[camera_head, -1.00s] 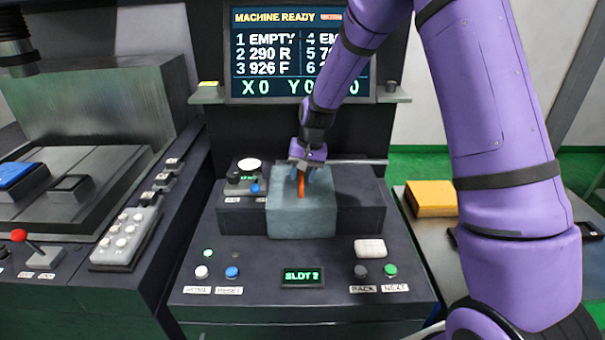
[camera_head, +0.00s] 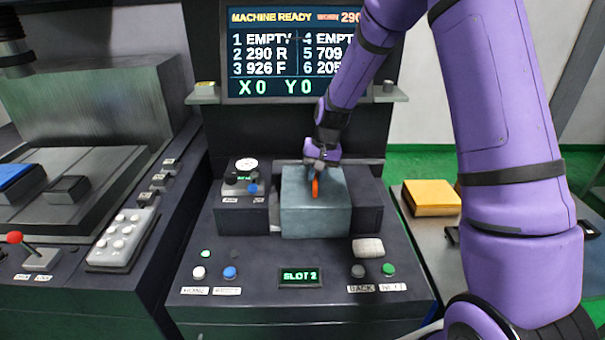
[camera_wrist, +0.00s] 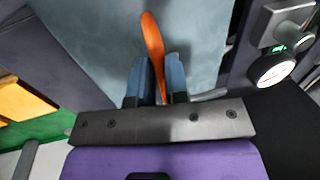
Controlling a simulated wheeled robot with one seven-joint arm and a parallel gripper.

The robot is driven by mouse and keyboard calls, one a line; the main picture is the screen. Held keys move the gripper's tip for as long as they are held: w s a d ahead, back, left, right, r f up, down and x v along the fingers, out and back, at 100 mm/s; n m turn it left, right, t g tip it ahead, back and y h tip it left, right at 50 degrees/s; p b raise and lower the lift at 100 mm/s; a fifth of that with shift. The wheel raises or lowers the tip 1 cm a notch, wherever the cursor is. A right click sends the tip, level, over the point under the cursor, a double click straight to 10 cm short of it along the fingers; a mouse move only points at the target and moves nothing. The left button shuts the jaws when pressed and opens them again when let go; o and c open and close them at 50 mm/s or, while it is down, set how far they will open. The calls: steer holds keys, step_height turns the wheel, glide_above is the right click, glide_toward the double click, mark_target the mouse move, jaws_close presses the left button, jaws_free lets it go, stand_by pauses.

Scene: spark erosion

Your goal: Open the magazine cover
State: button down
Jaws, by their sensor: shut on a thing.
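The magazine cover (camera_head: 316,212) is a grey-blue box-like lid on the dark magazine housing (camera_head: 368,205) in the middle of the console. It has an orange handle (camera_head: 315,188) on top, which also shows in the wrist view (camera_wrist: 152,40). My gripper (camera_wrist: 160,82) has its blue fingers shut on the orange handle. In the head view my gripper (camera_head: 318,168) is above the back part of the cover. A narrow gap (camera_head: 275,212) shows at the cover's left side. The inside of the magazine is mostly hidden.
A dial gauge unit (camera_head: 243,178) stands left of the cover. The console's front has buttons, a "SLOT 2" display (camera_head: 299,278) and a white cloth-like pad (camera_head: 367,248). A screen (camera_head: 290,55) stands behind. A yellow block (camera_head: 432,198) lies on the right bench.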

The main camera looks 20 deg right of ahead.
steer(key=s+d, duration=0.1)
steer(key=d, duration=0.2)
steer(key=s+d, duration=0.1)
steer(key=d, duration=0.3)
steer(key=s+d, duration=0.1)
steer(key=d, duration=0.3)
steer(key=shift+s+d, duration=0.25)
steer(key=shift+s, duration=0.1)
steer(key=c, duration=1.1)
jaws_free()
steer(key=r, duration=0.3)
steer(key=d+r, duration=0.1)
steer(key=r, duration=0.3)
steer(key=d+r, duration=0.1)
steer(key=r, duration=0.2)
steer(key=shift+s+r, duration=0.35)
